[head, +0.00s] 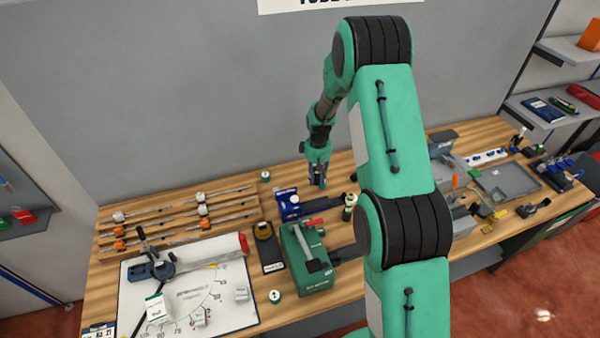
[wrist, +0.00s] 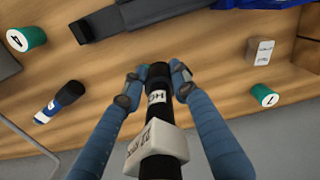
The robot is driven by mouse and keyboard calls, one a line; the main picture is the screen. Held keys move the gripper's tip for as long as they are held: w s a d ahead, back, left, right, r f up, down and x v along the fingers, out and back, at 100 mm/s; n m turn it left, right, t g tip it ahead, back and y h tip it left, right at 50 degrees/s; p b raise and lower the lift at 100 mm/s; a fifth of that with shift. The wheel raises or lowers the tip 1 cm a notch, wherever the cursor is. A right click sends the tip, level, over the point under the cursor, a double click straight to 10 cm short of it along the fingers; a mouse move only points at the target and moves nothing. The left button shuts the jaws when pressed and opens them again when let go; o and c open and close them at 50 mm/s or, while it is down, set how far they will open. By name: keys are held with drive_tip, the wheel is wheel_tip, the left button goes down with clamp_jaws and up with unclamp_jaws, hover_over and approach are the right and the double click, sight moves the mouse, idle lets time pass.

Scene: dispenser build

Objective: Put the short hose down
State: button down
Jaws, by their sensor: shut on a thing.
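My gripper (head: 320,180) is above the back middle of the wooden bench, pointing down. In the wrist view its two blue-grey fingers (wrist: 156,86) are shut on a short black hose (wrist: 157,108), one finger on each side. A white tag (wrist: 155,150) with printed letters sits around the hose on the near side of the fingers. White print also shows on the black hose. In the head view the hose is too small and dark to make out, and I cannot tell whether its end touches the bench.
In the wrist view, green caps (wrist: 26,39) (wrist: 265,95), a small labelled block (wrist: 263,51), a dark bar (wrist: 115,18) and a black-and-blue piece (wrist: 60,101) surround bare wood.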

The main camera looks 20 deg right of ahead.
drive_tip(key=shift+n, duration=0.5)
drive_tip(key=s+a, duration=0.2)
drive_tip(key=a, duration=0.1)
drive_tip(key=s+a, duration=0.1)
drive_tip(key=shift+a+f, duration=0.2)
drive_tip(key=shift+a, duration=0.1)
drive_tip(key=p, duration=0.2)
hover_over(300, 172)
drive_tip(key=shift+w+d+f, duration=0.1)
drive_tip(key=shift+w+f, duration=0.1)
drive_tip(key=shift+f, duration=0.5)
drive_tip(key=shift+f, duration=0.1)
drive_tip(key=shift+f, duration=1.7)
drive_tip(key=shift+f, duration=0.1)
drive_tip(key=c, duration=1.4)
unclamp_jaws()
drive_tip(key=shift+o, duration=0.2)
